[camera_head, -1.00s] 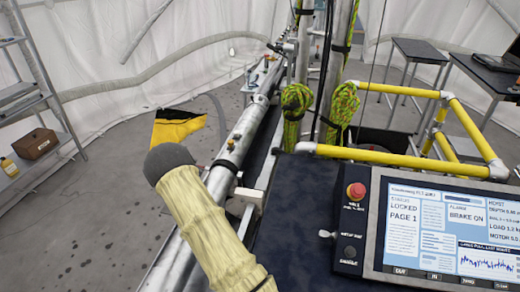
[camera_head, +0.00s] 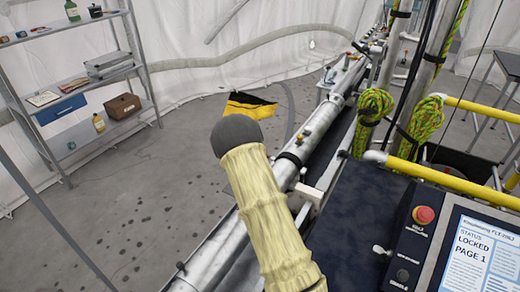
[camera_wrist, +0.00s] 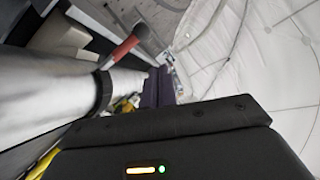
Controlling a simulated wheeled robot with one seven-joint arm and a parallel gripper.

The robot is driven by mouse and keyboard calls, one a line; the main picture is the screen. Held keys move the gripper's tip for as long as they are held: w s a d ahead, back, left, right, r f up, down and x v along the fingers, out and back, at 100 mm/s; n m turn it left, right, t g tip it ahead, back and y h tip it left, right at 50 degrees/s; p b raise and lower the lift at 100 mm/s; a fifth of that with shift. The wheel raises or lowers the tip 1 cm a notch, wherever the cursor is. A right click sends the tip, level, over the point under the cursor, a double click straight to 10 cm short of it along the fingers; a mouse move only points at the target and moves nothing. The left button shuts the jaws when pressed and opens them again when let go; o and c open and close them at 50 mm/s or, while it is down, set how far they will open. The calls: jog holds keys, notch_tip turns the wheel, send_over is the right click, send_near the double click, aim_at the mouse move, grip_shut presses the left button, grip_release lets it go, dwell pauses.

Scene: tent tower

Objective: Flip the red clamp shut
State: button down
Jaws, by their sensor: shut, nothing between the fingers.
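In the wrist view a red lever (camera_wrist: 124,49), which looks like the handle of the red clamp, sticks out at a slant beside a thick pale tube (camera_wrist: 50,95). A black band (camera_wrist: 103,91) rings the tube just below it. I cannot tell how far the lever is swung over. My gripper (camera_wrist: 172,115) shows as a dark block across the lower part of the wrist view. It is shut and empty, and the lever lies beyond it to the upper left, apart from it. In the head view my sleeved arm hides the gripper, and I cannot make out the clamp there.
A long metal tube rail (camera_head: 318,141) runs away up the middle. A control panel with a red button (camera_head: 424,215) and a screen (camera_head: 470,255) stands at right, near yellow rails (camera_head: 440,181). Shelves (camera_head: 100,80) stand at left. A yellow-black bag (camera_head: 250,106) lies on open floor.

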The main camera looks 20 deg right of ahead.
jog(key=s+a+r+b, duration=0.1)
jog(key=s+a+r, duration=0.2)
jog(key=a+r, duration=0.1)
jog(key=shift+s+a+r, duration=0.15)
jog(key=shift+s+a, duration=0.15)
jog(key=shift+a, duration=0.1)
jog(key=s+a+r+n+g+y, duration=0.1)
jog(key=s+a+n+g+y, duration=0.1)
jog(key=s, duration=1)
jog(key=s+a+n+g+y, duration=0.2)
jog(key=s+n, duration=0.5)
jog(key=s, duration=0.5)
jog(key=s+a+r+n+g+y, duration=0.1)
jog(key=s+a+n+g+y, duration=0.2)
jog(key=s, duration=1)
jog(key=a+n, duration=0.1)
jog(key=a, duration=0.2)
jog(key=shift+r+n, duration=0.3)
jog(key=shift+r, duration=0.05)
